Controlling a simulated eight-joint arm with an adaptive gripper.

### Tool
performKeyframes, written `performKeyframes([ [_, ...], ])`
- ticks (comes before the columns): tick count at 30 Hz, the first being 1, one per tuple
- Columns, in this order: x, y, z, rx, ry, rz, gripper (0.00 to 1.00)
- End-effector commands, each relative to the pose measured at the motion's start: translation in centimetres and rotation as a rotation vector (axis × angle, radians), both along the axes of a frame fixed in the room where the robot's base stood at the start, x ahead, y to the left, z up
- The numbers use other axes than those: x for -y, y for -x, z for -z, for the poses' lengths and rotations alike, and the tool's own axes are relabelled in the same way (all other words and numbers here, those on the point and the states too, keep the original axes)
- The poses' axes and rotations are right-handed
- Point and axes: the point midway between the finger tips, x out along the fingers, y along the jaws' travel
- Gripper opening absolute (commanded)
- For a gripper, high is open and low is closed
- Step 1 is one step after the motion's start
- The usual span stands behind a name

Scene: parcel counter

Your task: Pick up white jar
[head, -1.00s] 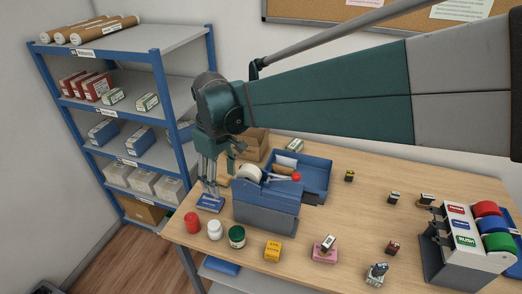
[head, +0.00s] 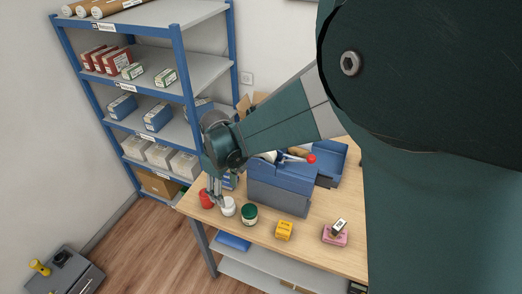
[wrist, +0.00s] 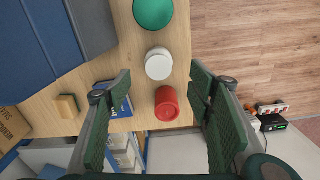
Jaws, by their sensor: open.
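The white jar (head: 228,207) stands upright on the wooden counter near its front left edge, between a red jar (head: 206,199) and a green-lidded jar (head: 249,214). In the wrist view the white jar (wrist: 158,63) shows its round lid, beyond the fingertips. My gripper (head: 216,197) is just above and left of the white jar in the head view, partly in front of the red jar. In the wrist view my gripper (wrist: 158,82) is open, its fingers spread on either side with nothing held. The red jar (wrist: 167,104) shows between the fingers.
A blue tape dispenser (head: 280,188) stands behind the jars. A blue box (wrist: 122,104) is beside the left finger. The counter's edge is close to the jars.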

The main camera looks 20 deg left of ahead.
Motion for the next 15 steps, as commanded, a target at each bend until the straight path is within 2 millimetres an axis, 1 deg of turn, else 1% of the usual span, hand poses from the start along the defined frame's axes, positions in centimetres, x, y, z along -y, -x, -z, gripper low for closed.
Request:
performKeyframes([
  [1, -0.04, -0.04, 0.55, 0.000, 0.000, 0.000, 0.52],
  [4, -0.01, -0.01, 1.15, 0.000, 0.000, 0.000, 0.52],
  [15, 0.00, -0.01, 1.29, 0.000, 0.000, 0.000, 0.52],
])
